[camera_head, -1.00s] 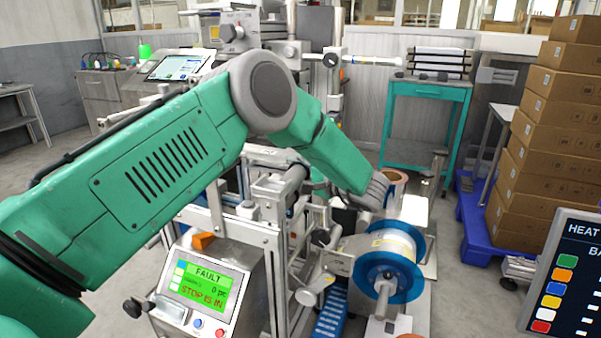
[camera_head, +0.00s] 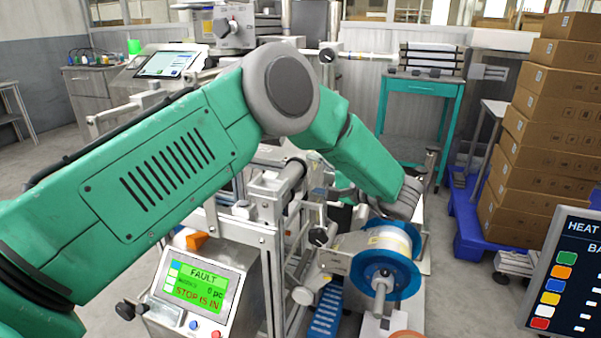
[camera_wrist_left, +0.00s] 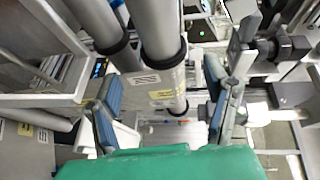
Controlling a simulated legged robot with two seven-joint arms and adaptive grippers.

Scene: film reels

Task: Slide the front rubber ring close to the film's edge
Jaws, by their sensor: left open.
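The film roll (camera_head: 388,240) sits on a spindle at the lower right of the head view, with a large blue ring (camera_head: 386,275) around its near end. In the left wrist view, grey rollers run between my fingers, and dark rings (camera_wrist_left: 168,62) circle them. I cannot tell which ring is the front rubber one. My left gripper (camera_wrist_left: 160,82) is open, its two blue-grey fingers on either side of a roller with a gap. In the head view my left wrist (camera_head: 405,198) is just behind the film roll and its fingers are hidden. My right gripper is not seen.
A machine panel (camera_head: 200,285) reading FAULT stands at the lower left. Stacked cartons (camera_head: 550,140) stand on a blue pallet (camera_head: 465,215) at the right. A teal table (camera_head: 421,87) is at the back. Metal frames and rollers crowd the space around my left wrist.

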